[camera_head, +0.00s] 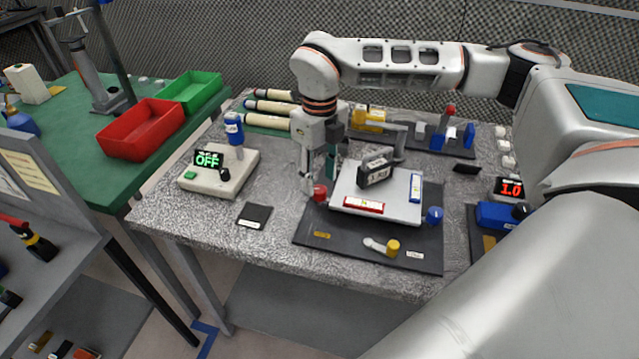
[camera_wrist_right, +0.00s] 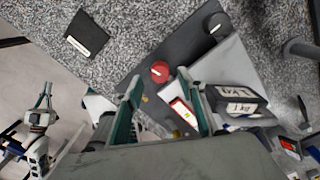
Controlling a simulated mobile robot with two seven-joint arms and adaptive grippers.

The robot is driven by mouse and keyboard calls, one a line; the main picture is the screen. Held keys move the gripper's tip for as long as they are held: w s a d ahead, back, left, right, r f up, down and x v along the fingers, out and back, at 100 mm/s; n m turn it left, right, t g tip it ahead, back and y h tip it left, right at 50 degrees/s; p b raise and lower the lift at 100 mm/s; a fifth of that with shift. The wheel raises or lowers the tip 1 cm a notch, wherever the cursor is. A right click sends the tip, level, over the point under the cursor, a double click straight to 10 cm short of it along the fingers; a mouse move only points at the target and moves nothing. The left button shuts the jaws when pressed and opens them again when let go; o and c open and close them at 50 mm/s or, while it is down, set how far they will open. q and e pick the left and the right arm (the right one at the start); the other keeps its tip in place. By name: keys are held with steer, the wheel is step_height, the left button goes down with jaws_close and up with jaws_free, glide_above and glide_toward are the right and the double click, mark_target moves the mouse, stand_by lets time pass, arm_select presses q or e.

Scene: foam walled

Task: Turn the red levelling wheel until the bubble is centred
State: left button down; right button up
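The red levelling wheel (camera_head: 320,194) is at the left edge of a white plate (camera_head: 352,184) on a dark base (camera_head: 310,232). It also shows in the right wrist view (camera_wrist_right: 160,71). My right gripper (camera_head: 320,183) points down over the wheel. In the wrist view its fingers (camera_wrist_right: 160,80) are apart, with the wheel just beyond and between the tips; I cannot tell whether they touch it. A red-framed level vial (camera_head: 363,206) lies on the plate; its bubble is too small to judge. What looks like my left gripper (camera_wrist_right: 45,95) shows small in the wrist view, its opening unclear.
A black 1 kg weight (camera_head: 376,173) and a blue-framed vial (camera_head: 415,187) sit on the plate. A blue wheel (camera_head: 435,214) and a yellow-knobbed lever (camera_head: 392,247) are on the base. A box reading OFF (camera_head: 219,178) stands left. Table is clear around the black pad (camera_head: 254,215).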

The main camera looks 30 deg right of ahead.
mark_target(320, 189)
steer(key=shift+r, duration=2.45)
